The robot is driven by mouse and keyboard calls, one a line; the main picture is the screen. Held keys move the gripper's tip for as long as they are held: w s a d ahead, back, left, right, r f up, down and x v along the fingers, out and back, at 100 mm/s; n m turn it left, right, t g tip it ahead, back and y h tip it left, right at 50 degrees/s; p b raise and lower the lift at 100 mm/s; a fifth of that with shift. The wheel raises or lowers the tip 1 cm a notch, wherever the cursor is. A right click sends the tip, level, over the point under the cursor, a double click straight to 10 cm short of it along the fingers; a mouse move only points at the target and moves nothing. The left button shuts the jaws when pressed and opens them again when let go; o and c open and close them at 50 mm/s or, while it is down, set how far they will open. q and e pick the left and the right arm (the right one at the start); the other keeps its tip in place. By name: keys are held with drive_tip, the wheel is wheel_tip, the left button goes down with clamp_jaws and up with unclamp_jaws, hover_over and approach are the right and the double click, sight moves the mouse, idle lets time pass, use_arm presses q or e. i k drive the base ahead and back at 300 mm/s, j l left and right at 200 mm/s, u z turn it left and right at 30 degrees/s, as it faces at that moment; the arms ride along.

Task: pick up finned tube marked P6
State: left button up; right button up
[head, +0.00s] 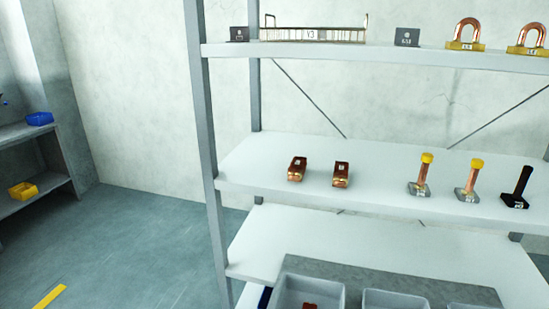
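No marking P6 can be read in the head view, so I cannot tell which thing is the finned tube. On the middle shelf (270,165) stand two upright copper posts with yellow tops, one left (422,175) and one right (469,180), on grey bases with small labels too small to read. A black post (519,188) on a dark base stands to their right. Two low copper blocks (297,169) (341,175) lie further left on the same shelf. Neither of my grippers is in view.
The top shelf (380,57) holds a long brass rack (313,34) marked Y3, dark tags (406,37) and two copper U-bends (466,34) on yellow bases. Grey bins (309,291) stand below. A grey upright (201,100) bounds the shelving at left. Floor (130,240) at left is open.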

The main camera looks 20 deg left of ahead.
sight(296, 169)
drive_tip(key=i+j+u, duration=0.25)
drive_tip(key=j, duration=0.15)
drive_tip(key=i+j+u, duration=0.15)
drive_tip(key=j+u, duration=0.15)
drive_tip(key=i+j+u, duration=0.25)
drive_tip(key=j, duration=0.15)
